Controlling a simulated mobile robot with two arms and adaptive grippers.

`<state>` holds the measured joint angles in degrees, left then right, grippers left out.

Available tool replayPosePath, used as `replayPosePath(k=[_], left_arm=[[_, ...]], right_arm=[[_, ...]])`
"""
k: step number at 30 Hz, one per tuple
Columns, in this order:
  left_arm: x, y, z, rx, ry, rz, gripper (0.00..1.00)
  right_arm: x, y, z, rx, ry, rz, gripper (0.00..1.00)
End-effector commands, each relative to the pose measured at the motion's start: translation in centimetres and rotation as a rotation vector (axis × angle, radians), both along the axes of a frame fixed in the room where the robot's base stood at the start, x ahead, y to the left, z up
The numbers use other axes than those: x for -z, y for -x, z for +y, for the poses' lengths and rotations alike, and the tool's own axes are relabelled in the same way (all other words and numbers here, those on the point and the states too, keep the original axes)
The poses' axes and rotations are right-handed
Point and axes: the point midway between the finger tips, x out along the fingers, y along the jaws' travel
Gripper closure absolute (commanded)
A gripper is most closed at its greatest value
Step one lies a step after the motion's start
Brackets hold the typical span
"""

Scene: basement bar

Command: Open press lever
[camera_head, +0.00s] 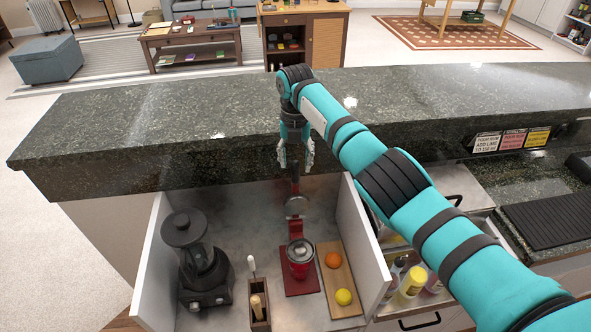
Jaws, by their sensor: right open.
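The red press (295,230) stands on a red base in the recessed work area below the dark counter. Its red cup (300,262) is in front, and a round silver part (297,207) is near its top. A thin red lever (294,187) appears to rise at the back of the press toward my right gripper. My right gripper (295,163) is open and points down, its fingers to either side of the lever's upper end. I cannot tell whether they touch it. My left gripper is not in view.
A dark blender (195,262) stands left of the press. A wooden holder with utensils (259,306) is in front of it. A board (337,282) with an orange (333,260) and a lemon (343,297) lies right. Bottles (412,282) stand farther right. White side walls (150,262) and the raised granite counter (150,125) border this space.

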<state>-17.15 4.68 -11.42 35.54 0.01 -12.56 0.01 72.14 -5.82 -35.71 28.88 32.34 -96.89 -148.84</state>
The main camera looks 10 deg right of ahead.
Motion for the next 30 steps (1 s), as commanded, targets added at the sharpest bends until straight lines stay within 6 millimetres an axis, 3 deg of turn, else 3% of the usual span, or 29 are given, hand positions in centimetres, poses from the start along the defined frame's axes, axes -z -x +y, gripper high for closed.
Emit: replayPosePath(k=[6,12,30], left_arm=[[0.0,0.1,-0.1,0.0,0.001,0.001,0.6],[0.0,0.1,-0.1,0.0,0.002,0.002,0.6],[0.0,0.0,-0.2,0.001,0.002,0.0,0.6]], right_arm=[[-4.7,-0.1,0.0,0.0,-0.001,-0.002,0.54],[-6.9,-0.1,0.0,0.001,0.0,0.001,0.54],[-7.3,0.0,0.0,0.0,0.001,0.002,0.54]])
